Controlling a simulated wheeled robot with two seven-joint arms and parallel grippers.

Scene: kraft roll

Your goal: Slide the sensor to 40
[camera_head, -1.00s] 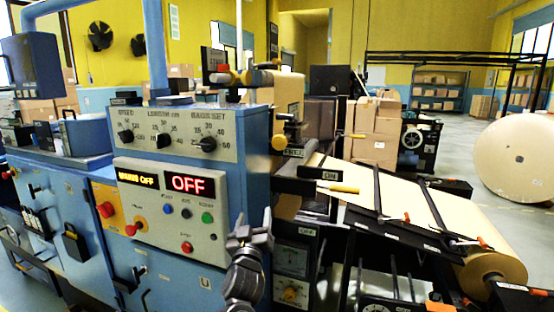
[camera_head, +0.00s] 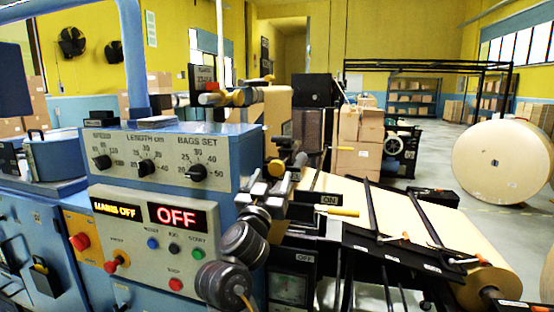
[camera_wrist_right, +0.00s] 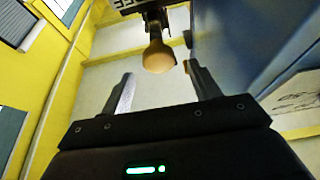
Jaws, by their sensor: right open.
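A rounded orange-tan knob (camera_wrist_right: 158,57) hangs under a dark bracket with a partly cut-off label (camera_wrist_right: 128,4) in the right wrist view. I take it to be the sensor's handle; its scale reading cannot be made out. In the head view the knob (camera_head: 276,167) shows by the right end of the blue machine, partly hidden by my gripper. My right gripper (camera_wrist_right: 159,72) is open, its two fingers pointing at the knob, which appears between the tips and not gripped. It also shows in the head view (camera_head: 272,186). My left gripper is not in view.
The blue control panel (camera_head: 168,160) with dials, buttons and a red OFF display (camera_head: 178,216) stands close left of my right arm. A yellow-handled lever (camera_head: 342,211) and the sloping kraft paper web (camera_head: 410,208) lie to the right.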

